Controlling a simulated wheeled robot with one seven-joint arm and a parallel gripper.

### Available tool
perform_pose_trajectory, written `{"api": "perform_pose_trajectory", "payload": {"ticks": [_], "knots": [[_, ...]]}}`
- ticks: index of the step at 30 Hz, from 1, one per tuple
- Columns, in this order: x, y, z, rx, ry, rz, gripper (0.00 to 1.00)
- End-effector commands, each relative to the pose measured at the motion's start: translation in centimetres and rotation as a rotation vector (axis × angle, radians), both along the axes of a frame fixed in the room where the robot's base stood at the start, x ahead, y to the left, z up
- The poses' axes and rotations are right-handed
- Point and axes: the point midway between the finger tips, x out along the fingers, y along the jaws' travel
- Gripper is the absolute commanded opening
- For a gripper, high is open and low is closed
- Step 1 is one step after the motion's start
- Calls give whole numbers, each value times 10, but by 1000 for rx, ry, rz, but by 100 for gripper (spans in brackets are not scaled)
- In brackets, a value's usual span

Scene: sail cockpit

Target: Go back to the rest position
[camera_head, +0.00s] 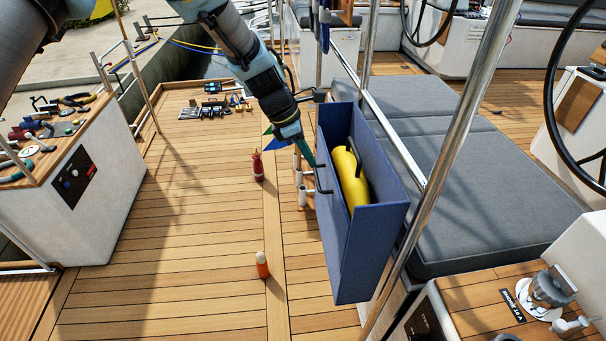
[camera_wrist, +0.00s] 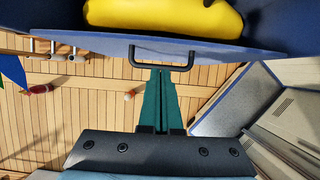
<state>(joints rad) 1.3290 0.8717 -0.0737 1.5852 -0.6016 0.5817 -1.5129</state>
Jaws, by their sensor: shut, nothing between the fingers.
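My gripper (camera_head: 314,163) is at the left side of a blue open-topped box (camera_head: 352,250) that hangs on the steel rail. Its teal fingers are closed together with nothing between them. In the wrist view the fingertips (camera_wrist: 161,72) reach the dark handle (camera_wrist: 160,66) on the box's outer wall. I cannot tell whether they touch it. A yellow rounded object (camera_head: 350,180) with a dark handle sits inside the box; its lower part is hidden by the box walls.
A red bottle-like object (camera_head: 258,165) and an orange-and-white cylinder (camera_head: 262,265) stand on the wooden deck. A white console (camera_head: 70,200) with tools is at left. Grey cushions (camera_head: 490,190) and a steel post (camera_head: 462,120) are right of the box.

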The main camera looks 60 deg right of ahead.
Motion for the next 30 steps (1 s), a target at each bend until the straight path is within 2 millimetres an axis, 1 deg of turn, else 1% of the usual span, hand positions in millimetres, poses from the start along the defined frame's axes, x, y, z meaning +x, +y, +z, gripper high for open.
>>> {"api": "perform_pose_trajectory", "payload": {"ticks": [3, 6, 14, 17, 20, 23, 24, 26, 27, 29, 30], "knots": [[-6, -4, 12, -1, -1, -1, 0], [-8, -6, 18, 0, -1, -1, 0], [-9, -6, 21, 2, -1, 1, 0], [-1, -3, 23, -1, -8, -1, 0], [29, 9, 29, -13, -37, -11, 0], [81, 36, 40, -29, -93, -39, 0], [105, 51, 45, -37, -121, -56, 0], [141, 77, 53, -45, -166, -84, 0], [162, 96, 58, -48, -194, -105, 0], [193, 127, 65, -48, -237, -136, 0], [212, 149, 70, -48, -265, -159, 0]]}}
